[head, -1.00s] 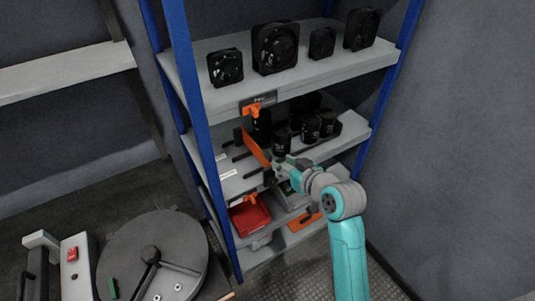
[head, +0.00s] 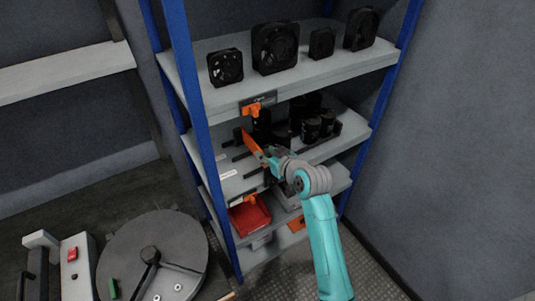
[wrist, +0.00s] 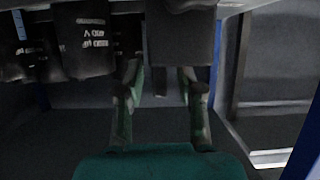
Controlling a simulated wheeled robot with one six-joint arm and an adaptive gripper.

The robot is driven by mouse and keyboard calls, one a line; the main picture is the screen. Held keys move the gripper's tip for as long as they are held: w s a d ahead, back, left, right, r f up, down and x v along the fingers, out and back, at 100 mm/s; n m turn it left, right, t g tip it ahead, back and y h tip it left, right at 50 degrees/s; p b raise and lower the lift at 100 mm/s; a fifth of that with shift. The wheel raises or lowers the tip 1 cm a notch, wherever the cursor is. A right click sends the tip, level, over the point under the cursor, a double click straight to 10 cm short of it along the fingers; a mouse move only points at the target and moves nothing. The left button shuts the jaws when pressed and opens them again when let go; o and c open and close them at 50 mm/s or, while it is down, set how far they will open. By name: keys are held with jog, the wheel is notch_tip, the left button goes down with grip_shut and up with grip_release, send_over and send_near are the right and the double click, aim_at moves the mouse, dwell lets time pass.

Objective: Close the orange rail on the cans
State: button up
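The orange rail (head: 252,145) sits at the left of the middle shelf in the head view, slanting toward the shelf's front. Its near end is close to my gripper (head: 272,156). Black cans (head: 312,128) stand behind and to the right on the same shelf. Cans with white print (wrist: 88,42) also show at upper left in the wrist view. My gripper's two green fingers (wrist: 162,95) are apart in the wrist view. A dark block (wrist: 180,38) lies just beyond their tips; I cannot tell what it is or whether they touch it.
Black fans (head: 275,48) stand on the upper shelf (head: 310,70). A red bin (head: 249,216) is on the lower shelf. Blue posts (head: 207,130) flank the rack. Floor is clear at lower right.

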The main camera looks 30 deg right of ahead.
grip_shut()
jog(key=shift+d, duration=0.1)
jog(key=d, duration=1.1)
jog(key=shift+w+d, duration=0.25)
jog(key=shift+d, duration=0.15)
grip_release()
jog(key=v, duration=1.2)
